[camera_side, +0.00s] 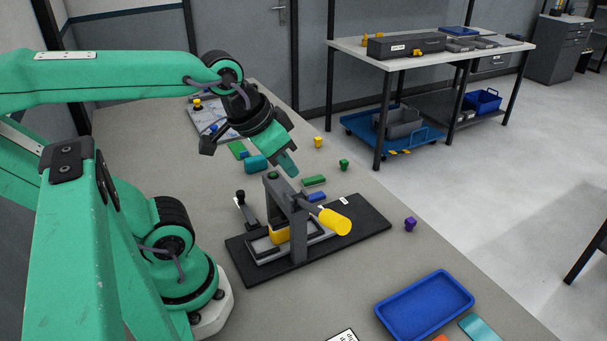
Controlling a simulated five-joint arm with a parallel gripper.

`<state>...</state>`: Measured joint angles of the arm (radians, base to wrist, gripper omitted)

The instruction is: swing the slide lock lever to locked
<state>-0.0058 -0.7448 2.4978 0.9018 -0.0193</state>
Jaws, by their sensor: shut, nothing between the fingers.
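A dark grey fixture with an upright post (299,238) stands on a black base plate (370,225) in the middle of the bench. A lever with a yellow handle (335,221) sticks out from the post toward the lower right. A yellow block (279,235) sits in the slide at the foot of the post. A small lever with a black knob (241,197) stands at the left rear of the fixture; it looks like the slide lock lever, but its lock state cannot be told. My gripper (289,166) is shut and empty above the post's top, apart from the small lever.
Green and blue blocks (314,181) lie behind the plate. Small yellow, green and purple pieces (410,223) stand along the bench's right side. A blue tray (464,284) lies at the front right. Bare bench lies between plate and tray.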

